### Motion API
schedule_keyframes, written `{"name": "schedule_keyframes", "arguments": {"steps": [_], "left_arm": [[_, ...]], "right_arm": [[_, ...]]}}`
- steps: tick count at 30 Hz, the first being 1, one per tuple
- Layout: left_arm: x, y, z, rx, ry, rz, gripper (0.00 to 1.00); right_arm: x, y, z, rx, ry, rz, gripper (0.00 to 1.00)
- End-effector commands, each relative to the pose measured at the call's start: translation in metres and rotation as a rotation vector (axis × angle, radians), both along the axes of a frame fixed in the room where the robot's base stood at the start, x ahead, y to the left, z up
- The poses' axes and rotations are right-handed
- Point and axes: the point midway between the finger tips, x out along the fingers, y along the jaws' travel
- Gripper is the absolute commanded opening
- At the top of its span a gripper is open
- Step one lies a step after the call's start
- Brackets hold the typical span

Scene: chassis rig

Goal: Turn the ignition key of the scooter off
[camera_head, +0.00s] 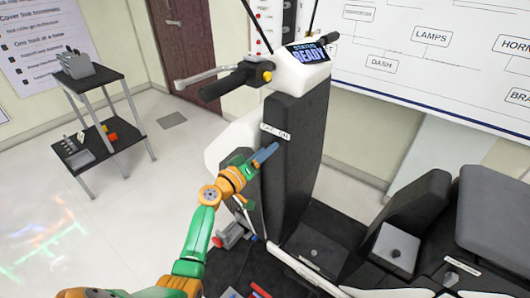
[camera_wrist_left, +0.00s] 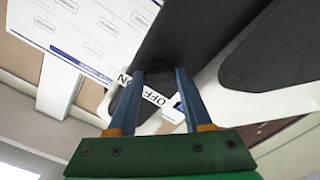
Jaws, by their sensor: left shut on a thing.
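The scooter's dark front column (camera_head: 297,135) stands in the middle of the head view, with a white ON/OFF label plate (camera_head: 275,131) on its left side. My left gripper (camera_head: 266,154) reaches the column just below this plate. In the left wrist view the blue fingers (camera_wrist_left: 160,74) stand a little apart against the dark panel, shut on the ignition key, which is mostly hidden between the tips. The OFF marking (camera_wrist_left: 153,96) shows between the fingers, and the ON marking (camera_wrist_left: 124,76) lies partly behind the left one. My right gripper is in neither view.
The handlebar grip (camera_head: 222,86) and the display reading "READY" (camera_head: 308,53) are above the gripper. The seat (camera_head: 495,215) is at the right. A shelf cart (camera_head: 100,150) stands at the left, with clear floor between it and the scooter.

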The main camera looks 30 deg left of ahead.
Motion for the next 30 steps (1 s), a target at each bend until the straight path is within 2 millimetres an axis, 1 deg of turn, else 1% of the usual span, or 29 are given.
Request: {"name": "schedule_keyframes", "arguments": {"steps": [6, 18, 24, 30], "left_arm": [[0.0002, -0.0003, 0.0003, -0.198, 0.026, -0.001, 0.00], [0.0002, -0.0004, 0.0014, -0.557, 0.076, -0.003, 0.00], [0.0003, -0.0004, 0.0016, -0.695, 0.095, -0.003, 0.00], [0.0004, -0.0004, 0.0016, -0.789, 0.108, -0.003, 0.00]], "right_arm": [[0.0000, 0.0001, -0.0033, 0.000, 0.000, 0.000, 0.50], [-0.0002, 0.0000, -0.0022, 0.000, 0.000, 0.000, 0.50], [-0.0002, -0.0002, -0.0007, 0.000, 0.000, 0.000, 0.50], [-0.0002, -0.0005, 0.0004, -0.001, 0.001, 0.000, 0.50]]}}
